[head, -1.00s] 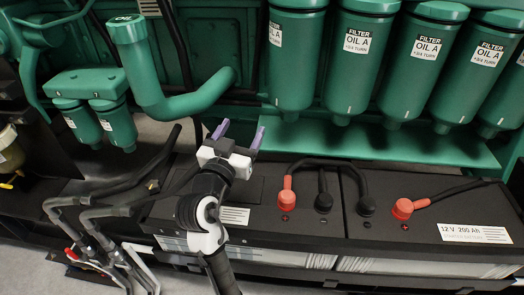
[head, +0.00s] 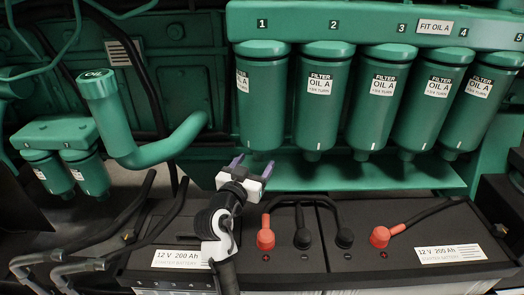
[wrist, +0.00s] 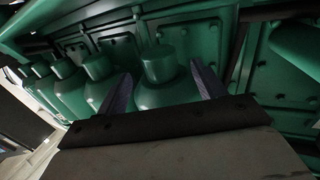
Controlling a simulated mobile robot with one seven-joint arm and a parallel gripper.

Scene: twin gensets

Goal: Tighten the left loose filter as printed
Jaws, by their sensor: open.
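A row of green oil filters hangs from a green header (head: 380,22) numbered 1 to 5. Filter 1 (head: 262,110) is leftmost, then filter 2 (head: 320,115), filter 3 (head: 381,112), filter 4 (head: 430,112) and filter 5 (head: 478,115). Their labels read OIL A with a fraction of a turn, apparently 3/4. I cannot tell which sits loose. My gripper (head: 253,165) is open and empty, just below filter 1's bottom in the head view. In the wrist view a filter's rounded end (wrist: 160,70) shows between the fingers, apart from them.
A green shelf (head: 350,177) runs behind and below the filters. Black batteries (head: 400,235) with red terminals and cables lie below. A green oil filler pipe (head: 125,140) curves up at left, beside two small filters (head: 88,172). Neighbouring filters hang close together.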

